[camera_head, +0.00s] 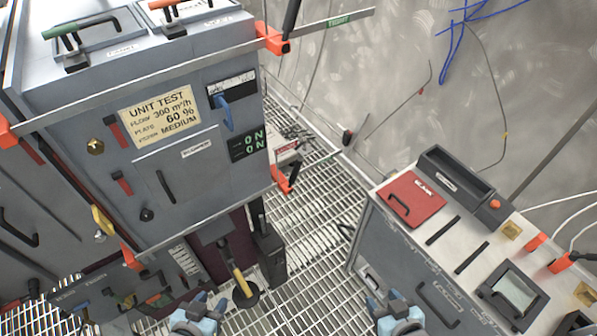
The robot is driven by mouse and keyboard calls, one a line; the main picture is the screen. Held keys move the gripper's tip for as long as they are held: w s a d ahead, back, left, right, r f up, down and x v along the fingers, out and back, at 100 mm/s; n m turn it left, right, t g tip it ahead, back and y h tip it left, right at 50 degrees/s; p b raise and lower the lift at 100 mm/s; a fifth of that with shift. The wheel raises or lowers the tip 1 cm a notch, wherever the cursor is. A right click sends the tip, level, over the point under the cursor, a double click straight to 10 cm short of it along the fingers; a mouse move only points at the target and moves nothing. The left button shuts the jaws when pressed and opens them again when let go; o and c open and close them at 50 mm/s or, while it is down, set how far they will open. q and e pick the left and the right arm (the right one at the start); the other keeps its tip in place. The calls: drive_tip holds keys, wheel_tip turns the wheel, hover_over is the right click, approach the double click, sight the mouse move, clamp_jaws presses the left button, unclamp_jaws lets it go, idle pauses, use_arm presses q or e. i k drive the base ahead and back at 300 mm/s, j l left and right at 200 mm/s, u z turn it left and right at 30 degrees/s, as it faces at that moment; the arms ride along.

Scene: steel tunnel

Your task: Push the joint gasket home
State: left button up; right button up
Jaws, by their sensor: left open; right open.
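I cannot pick out the joint gasket in the head view. The grey unit cabinet (185,205) with the "UNIT TEST" label (161,117) stands at the left, with orange corner pieces and long metal bars along its edges. My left gripper (198,314) is at the bottom edge, below the cabinet and left of a yellow-and-black rod with a round dark foot (246,294). My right gripper (398,314) is at the bottom edge, in front of the grey console at the right. Both are open, with nothing seen between their fingers. Their lower parts are cut off by the frame.
The console (400,240) carries a red plate (411,199), a dark open tray (456,176) and a small screen (513,291). A dark box (269,257) stands beside the cabinet's lower right. Cables hang on the back wall.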

sight(98, 211)
drive_tip(key=u, duration=1.45)
